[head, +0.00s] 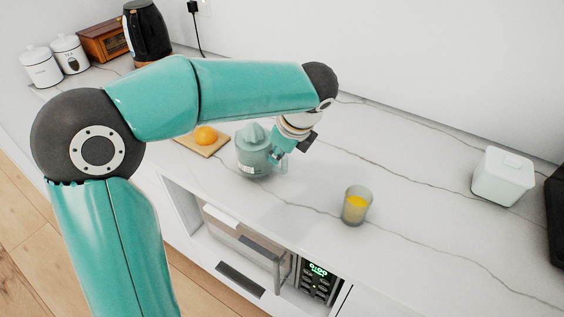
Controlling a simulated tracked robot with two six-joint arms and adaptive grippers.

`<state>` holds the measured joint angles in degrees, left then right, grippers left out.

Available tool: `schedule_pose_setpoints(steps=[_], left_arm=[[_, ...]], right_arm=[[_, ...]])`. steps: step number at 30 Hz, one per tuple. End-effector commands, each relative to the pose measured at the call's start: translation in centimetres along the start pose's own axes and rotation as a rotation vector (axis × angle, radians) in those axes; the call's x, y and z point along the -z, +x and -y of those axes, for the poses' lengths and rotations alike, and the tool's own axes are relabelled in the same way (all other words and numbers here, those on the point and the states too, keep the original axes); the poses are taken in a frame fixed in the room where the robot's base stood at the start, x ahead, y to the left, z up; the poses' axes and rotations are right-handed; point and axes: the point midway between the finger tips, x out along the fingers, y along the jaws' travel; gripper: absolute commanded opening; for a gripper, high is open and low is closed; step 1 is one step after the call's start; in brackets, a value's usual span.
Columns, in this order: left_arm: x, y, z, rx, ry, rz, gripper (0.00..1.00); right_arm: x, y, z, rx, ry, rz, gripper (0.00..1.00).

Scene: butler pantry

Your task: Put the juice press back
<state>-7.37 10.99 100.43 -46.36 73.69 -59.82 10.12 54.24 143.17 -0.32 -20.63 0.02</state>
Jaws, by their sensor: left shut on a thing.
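The juice press (254,158), a grey-green jug shape with a ridged cone on top, is upright over the counter near its front edge. I cannot tell whether its base touches the counter. My left gripper (285,148) is at the right side of the press, by its handle, and is shut on it. The fingertips are partly hidden by the wrist and the press. My right gripper is not in view.
A wooden board (213,147) with an orange (206,136) lies left of the press. A glass of juice (356,206) stands to the right, a pale lidded box (503,176) farther right. Canisters (41,67), a wooden box (104,42) and a black kettle (147,32) stand back left. Counter between glass and box is clear.

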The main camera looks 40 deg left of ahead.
Motion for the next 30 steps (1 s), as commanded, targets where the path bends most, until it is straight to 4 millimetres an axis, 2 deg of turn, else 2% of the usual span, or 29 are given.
schedule_pose_setpoints(steps=[4, 15, 16, 20, 30], left_arm=[[0.7, 1.8, -0.3, -0.001, 0.0, 0.001, 0.0], [0.9, 2.2, -0.3, 0.001, 0.0, 0.0, 0.0], [0.9, 2.2, -0.4, 0.0, 0.0, -0.001, 0.17], [0.9, 2.2, -0.4, 0.0, 0.0, -0.001, 0.39], [0.9, 1.9, -0.3, 0.0, 0.001, -0.001, 0.39]], right_arm=[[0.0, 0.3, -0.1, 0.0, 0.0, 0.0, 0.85], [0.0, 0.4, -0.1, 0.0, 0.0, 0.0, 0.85], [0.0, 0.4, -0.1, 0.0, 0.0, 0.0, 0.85], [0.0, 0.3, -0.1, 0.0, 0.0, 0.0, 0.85], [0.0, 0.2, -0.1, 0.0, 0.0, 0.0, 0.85]])
